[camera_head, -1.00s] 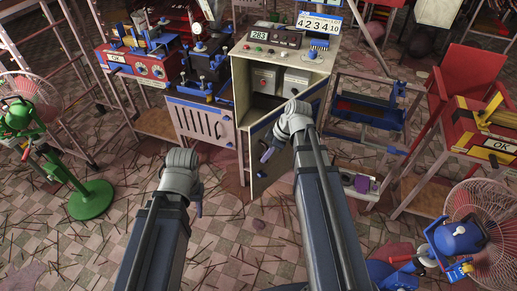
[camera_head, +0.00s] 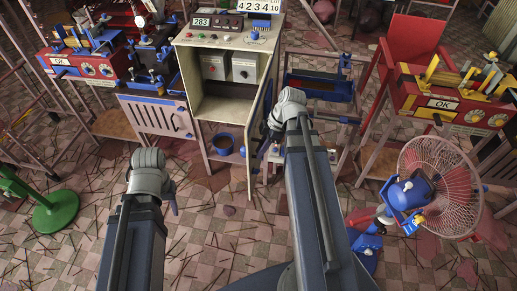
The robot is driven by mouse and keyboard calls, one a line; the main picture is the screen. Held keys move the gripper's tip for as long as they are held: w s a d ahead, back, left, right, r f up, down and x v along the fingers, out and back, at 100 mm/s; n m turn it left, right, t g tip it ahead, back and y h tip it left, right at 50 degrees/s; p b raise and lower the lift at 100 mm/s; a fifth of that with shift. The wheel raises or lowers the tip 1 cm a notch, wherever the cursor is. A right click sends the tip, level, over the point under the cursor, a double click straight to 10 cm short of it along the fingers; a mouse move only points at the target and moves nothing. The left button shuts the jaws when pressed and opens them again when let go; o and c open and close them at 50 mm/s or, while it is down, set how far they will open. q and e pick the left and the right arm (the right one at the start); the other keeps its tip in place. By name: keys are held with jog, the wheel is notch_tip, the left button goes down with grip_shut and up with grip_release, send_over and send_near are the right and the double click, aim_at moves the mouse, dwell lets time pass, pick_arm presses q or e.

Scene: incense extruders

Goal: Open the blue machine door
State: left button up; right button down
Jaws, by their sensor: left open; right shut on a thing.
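The machine is a pale cabinet with a control panel (camera_head: 225,33) reading 283. It stands at the upper middle of the head view. Its door (camera_head: 252,150) is swung out to the right and seen nearly edge-on, and the inside of the cabinet shows. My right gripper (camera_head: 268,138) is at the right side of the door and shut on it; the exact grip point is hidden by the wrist. My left gripper (camera_head: 173,202) is open and empty above the floor, front left of the cabinet.
A fan (camera_head: 440,185) stands at right. The tiled floor in front is littered with sticks.

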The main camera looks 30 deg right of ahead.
jog(key=c, duration=0.9)
grip_release()
jog(key=p+v, duration=0.7)
jog(key=shift+s+d+r, duration=0.1)
jog(key=shift+d+r, duration=0.05)
jog(key=shift+r, duration=0.25)
jog(key=shift+f, duration=0.1)
